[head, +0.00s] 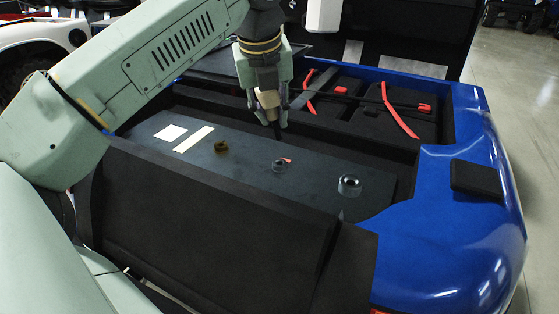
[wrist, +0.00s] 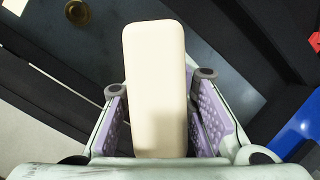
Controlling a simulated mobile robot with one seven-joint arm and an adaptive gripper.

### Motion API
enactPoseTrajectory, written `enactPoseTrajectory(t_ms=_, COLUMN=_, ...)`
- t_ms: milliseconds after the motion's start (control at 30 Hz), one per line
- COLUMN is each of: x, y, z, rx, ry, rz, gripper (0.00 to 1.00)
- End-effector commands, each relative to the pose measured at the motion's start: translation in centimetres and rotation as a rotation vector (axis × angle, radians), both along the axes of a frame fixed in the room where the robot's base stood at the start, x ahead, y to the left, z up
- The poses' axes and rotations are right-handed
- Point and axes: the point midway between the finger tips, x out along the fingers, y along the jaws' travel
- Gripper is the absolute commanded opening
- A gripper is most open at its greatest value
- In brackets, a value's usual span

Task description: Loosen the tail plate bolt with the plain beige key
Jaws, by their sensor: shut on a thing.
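My gripper (head: 268,103) is shut on the plain beige key (head: 267,98), above the dark plate (head: 305,183). The key's dark shaft points down; whether its tip touches anything is unclear. In the wrist view the beige handle (wrist: 157,85) sits between the finger pads and hides the shaft. Three fittings stand on the plate: a brass one (head: 221,146), a small dark round one with a red mark beside it (head: 279,166), and a larger metal ring (head: 350,186). I cannot tell which is the tail plate bolt. The key is apart from all three.
A white square label (head: 170,133) and a cream strip (head: 194,139) lie on the plate's left. Behind is a black recess with red straps (head: 400,110). A blue body panel (head: 455,235) with a black pad (head: 478,179) borders the right. A raised black panel (head: 210,230) stands in front.

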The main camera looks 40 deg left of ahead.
Motion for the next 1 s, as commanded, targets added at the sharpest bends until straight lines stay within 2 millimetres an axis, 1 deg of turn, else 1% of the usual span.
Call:
enactPoseTrajectory(t_ms=33, x=0.48, y=-1.82, z=4.39, rx=0.172, ry=0.048, rz=0.002, gripper=0.0)
enactPoseTrajectory(t_ms=167, x=0.47, y=-1.81, z=4.41, rx=0.171, ry=0.047, rz=-0.001, gripper=0.0)
enactPoseTrajectory(t_ms=233, x=0.53, y=-1.8, z=4.54, rx=0.17, ry=0.044, rz=-0.036, gripper=0.0)
enactPoseTrajectory(t_ms=500, x=1.15, y=-1.78, z=5.07, rx=0.178, ry=0.007, rz=-0.417, gripper=0.0)
enactPoseTrajectory(t_ms=600, x=1.31, y=-1.8, z=4.91, rx=0.182, ry=0.001, rz=-0.497, gripper=0.0)
enactPoseTrajectory(t_ms=933, x=1.44, y=-1.82, z=4.44, rx=0.177, ry=0.0, rz=-0.529, gripper=0.0)
enactPoseTrajectory(t_ms=1000, x=1.44, y=-1.85, z=4.6, rx=0.174, ry=-0.005, rz=-0.579, gripper=0.0)
